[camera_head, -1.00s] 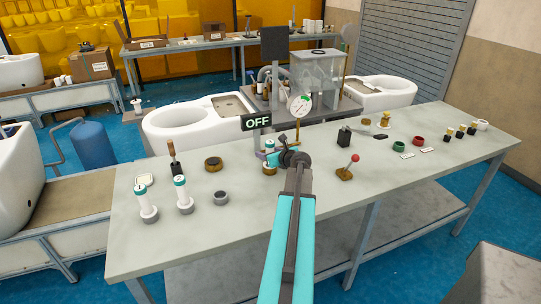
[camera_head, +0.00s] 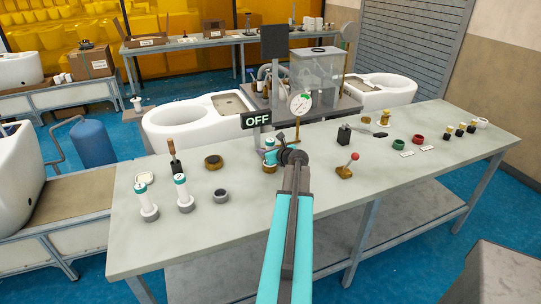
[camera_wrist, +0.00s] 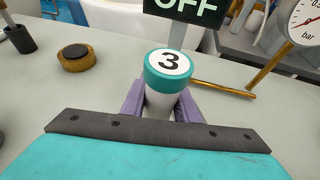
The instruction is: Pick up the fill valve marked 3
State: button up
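The fill valve marked 3 (camera_wrist: 166,75) has a teal cap with a white disc and a white body. In the wrist view it stands between the two purple fingers of my gripper (camera_wrist: 161,108), which lie against both sides of its body. The lower body is hidden by my gripper. In the head view the valve (camera_head: 270,156) is at the tip of my arm, over a brass-coloured base (camera_head: 268,168); I cannot tell whether it is clear of the base. Two similar valves, marked 1 (camera_head: 146,199) and 2 (camera_head: 182,192), stand upright at the left of the bench.
The OFF sign (camera_head: 256,120) and a pressure gauge (camera_head: 301,104) stand just behind the valve. A round brass part (camera_head: 213,162) lies to its left, a red-knobbed lever (camera_head: 347,167) to its right. The front of the bench (camera_head: 235,235) is clear.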

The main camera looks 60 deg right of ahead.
jog(key=shift+c, duration=1.4)
jog(key=shift+r, duration=0.1)
notch_tip(320, 180, up, 3)
jog(key=shift+s+r+b, duration=0.1)
jog(key=shift+r+b, duration=0.1)
jog(key=shift+b, duration=0.35)
jog(key=b, duration=0.3)
send_near(266, 144)
jog(key=s+f, duration=0.2)
jog(key=f, duration=0.1)
jog(key=s+f, duration=0.1)
jog(key=shift+a+f, duration=0.35)
jog(key=shift+r, duration=0.15)
